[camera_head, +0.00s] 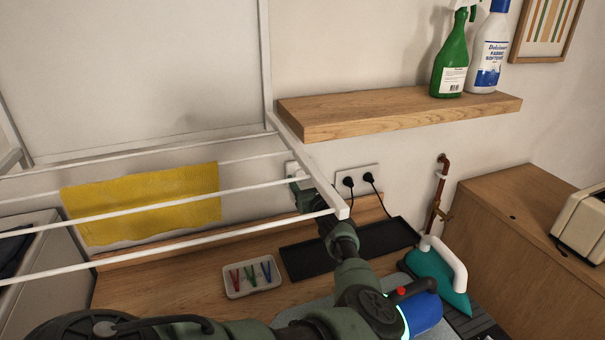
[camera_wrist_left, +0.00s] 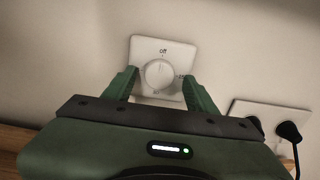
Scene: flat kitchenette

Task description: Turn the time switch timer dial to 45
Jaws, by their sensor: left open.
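The time switch is a white square wall plate (camera_wrist_left: 164,52) with a round white dial (camera_wrist_left: 159,74), seen in the left wrist view. The word "off" shows above the dial; the other markings are too small to read. My left gripper (camera_wrist_left: 159,80) is open, with one green finger on each side of the dial. I cannot tell whether the fingers touch it. In the head view the switch (camera_head: 293,169) is mostly hidden behind the drying rack and my left gripper (camera_head: 303,186). My right gripper is not in view.
A white drying rack bar (camera_head: 320,182) with a yellow cloth (camera_head: 140,203) crosses close to my left arm. A double socket (camera_head: 358,179) with black plugs is right of the switch. A wooden shelf (camera_head: 400,112) hangs above. A clothes-peg tray (camera_head: 252,277) and iron (camera_head: 438,275) stand below.

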